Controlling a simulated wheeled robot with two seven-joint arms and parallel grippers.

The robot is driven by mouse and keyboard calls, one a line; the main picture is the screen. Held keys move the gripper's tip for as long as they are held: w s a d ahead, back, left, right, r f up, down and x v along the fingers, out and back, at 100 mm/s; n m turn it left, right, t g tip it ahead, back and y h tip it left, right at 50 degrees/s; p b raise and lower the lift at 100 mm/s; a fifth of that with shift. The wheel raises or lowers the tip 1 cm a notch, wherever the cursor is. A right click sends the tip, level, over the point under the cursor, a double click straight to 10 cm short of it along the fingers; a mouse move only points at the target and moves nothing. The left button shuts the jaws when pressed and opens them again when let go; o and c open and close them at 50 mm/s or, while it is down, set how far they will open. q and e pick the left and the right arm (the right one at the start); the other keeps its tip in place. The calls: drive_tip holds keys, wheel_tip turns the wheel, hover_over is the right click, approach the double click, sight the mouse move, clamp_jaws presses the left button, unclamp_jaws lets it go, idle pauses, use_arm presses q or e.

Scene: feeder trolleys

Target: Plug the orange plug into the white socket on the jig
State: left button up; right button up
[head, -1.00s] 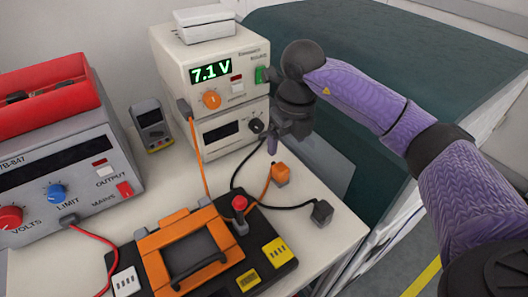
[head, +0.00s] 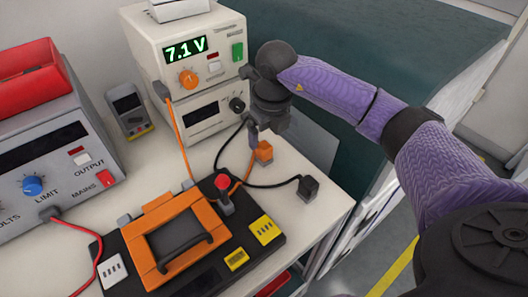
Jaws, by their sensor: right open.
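The orange plug (head: 264,152) stands on the white bench top, with an orange cable running from it behind the jig. My right gripper (head: 254,137) is open, pointing down just above and slightly left of the orange plug. Its fingertips are close to the plug; whether they touch or straddle it I cannot tell. The black jig (head: 210,279) carries an orange frame with a dark handle. The white socket (head: 112,270) is at its left front corner, empty, with several dark slots. My left gripper is not in view.
A yellow socket (head: 265,230) and a red-topped post (head: 222,186) are on the jig's right side. A black plug (head: 308,187) lies near the bench's right edge. Stacked power supplies (head: 194,70), a multimeter (head: 127,108) and a grey supply (head: 52,160) stand behind and left.

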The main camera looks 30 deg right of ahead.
sight(264, 145)
drive_tip(key=f, duration=0.1)
drive_tip(key=f+b, duration=0.1)
drive_tip(key=f, duration=0.2)
drive_tip(key=shift+a+f+b, duration=0.3)
drive_tip(key=shift+a, duration=0.1)
drive_tip(key=shift+w+f, duration=0.1)
drive_tip(key=shift+f, duration=0.3)
drive_tip(key=shift+r, duration=0.1)
drive_tip(key=c, duration=0.5)
clamp_jaws()
drive_tip(key=shift+r, duration=0.15)
wheel_tip(264, 145, up, 9)
drive_tip(key=p, duration=0.2)
drive_tip(key=shift+r+p, duration=0.15)
drive_tip(key=shift+p, duration=0.2)
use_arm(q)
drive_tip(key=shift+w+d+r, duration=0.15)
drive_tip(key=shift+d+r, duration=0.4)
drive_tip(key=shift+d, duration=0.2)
use_arm(e)
drive_tip(key=shift+r, duration=0.2)
